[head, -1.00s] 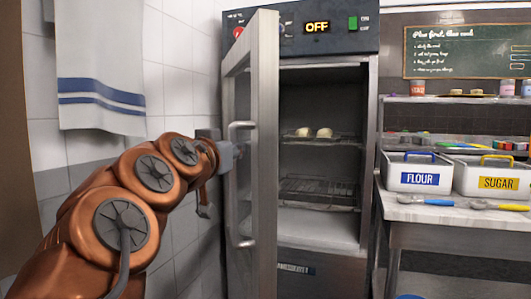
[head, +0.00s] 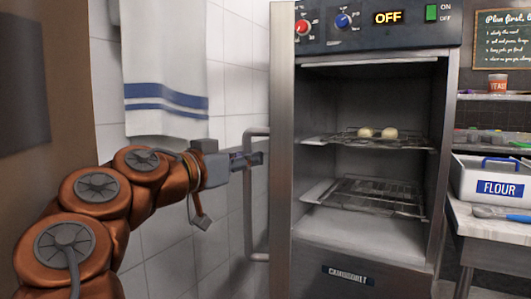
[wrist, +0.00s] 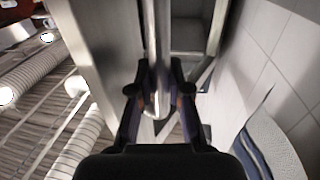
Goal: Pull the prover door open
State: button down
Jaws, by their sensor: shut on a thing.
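The prover door (head: 283,100) stands wide open at the left of the prover and shows almost edge-on in the head view. Its vertical bar handle (head: 249,220) is on the door's left side. My gripper (head: 250,159) is shut on the handle at about mid-height. In the wrist view, the handle bar (wrist: 153,35) runs between the two fingers of my gripper (wrist: 157,92). The prover's inside is in plain view, with two pale buns (head: 377,133) on the upper wire rack (head: 345,139) and a lower rack (head: 365,194) bare.
A control panel (head: 465,25) reading OFF tops the prover. A striped towel (head: 165,60) hangs on the tiled wall behind my arm. A metal table (head: 480,222) with a flour bin (head: 480,177) stands right of the prover. A brown surface edges the far left.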

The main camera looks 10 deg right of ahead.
jog(key=shift+w+a+f, duration=0.1)
jog(key=shift+a+f, duration=0.15)
jog(key=shift+f, duration=0.15)
jog(key=c, duration=1.5)
grip_release()
jog(key=o, duration=0.4)
jog(key=shift+r, duration=0.15)
